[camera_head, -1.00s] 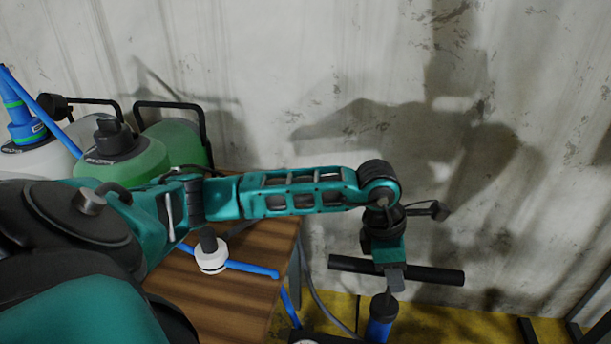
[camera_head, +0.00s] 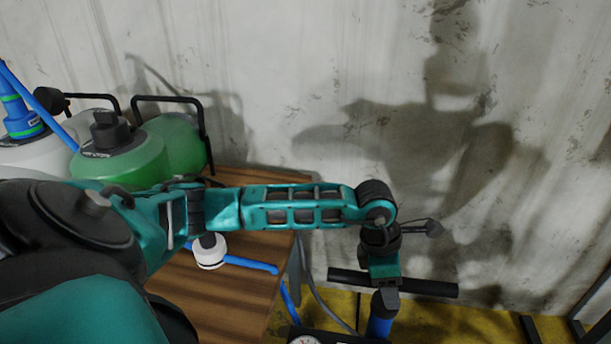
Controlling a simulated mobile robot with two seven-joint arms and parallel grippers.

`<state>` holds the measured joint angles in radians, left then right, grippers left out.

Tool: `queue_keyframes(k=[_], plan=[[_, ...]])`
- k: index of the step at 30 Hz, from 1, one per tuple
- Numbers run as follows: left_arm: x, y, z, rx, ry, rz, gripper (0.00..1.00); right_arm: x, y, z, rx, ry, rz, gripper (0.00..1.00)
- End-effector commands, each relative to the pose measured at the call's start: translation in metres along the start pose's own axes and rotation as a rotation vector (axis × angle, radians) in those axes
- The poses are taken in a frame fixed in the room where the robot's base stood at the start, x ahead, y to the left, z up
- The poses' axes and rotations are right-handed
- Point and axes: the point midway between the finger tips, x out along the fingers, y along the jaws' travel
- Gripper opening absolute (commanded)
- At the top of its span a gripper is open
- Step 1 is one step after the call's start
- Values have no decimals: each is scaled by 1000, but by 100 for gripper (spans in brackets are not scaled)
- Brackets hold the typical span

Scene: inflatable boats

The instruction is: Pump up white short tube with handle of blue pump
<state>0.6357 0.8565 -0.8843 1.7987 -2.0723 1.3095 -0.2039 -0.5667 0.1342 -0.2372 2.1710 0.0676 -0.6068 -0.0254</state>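The blue pump (camera_head: 380,327) stands low, beside the wooden table. Its black crossbar handle (camera_head: 430,288) sits just above the blue body. My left gripper (camera_head: 385,281) points down at the middle of the handle and appears shut on it, though its fingertips are small and partly hidden. A white round piece with a black top (camera_head: 209,253) lies on the table, with a blue tube (camera_head: 250,265) beside it. I cannot tell whether it is the white short tube. My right gripper is not in view.
Green jugs (camera_head: 125,165) and a white container with a blue top (camera_head: 22,120) stand at the back left of the wooden table (camera_head: 225,300). A pale wall (camera_head: 300,60) is close behind. A round gauge (camera_head: 304,340) shows at the bottom edge. Yellow floor lies below.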

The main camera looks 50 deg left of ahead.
Motion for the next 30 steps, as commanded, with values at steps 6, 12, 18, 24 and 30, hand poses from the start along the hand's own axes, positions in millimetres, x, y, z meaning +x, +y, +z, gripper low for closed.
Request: queue_keyframes(k=[6, 12, 18, 24, 30], plan=[[-1, 1, 1, 1, -3, 3, 64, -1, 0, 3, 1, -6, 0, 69], [-6, 1, 3, 1, -5, 4, 64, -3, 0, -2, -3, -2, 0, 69], [-25, 1, 9, 2, -6, 4, 64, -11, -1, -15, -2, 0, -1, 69], [-44, 1, 14, 2, -5, 3, 64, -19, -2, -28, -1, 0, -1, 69], [-63, 1, 20, 1, -5, 4, 64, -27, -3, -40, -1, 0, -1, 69]])
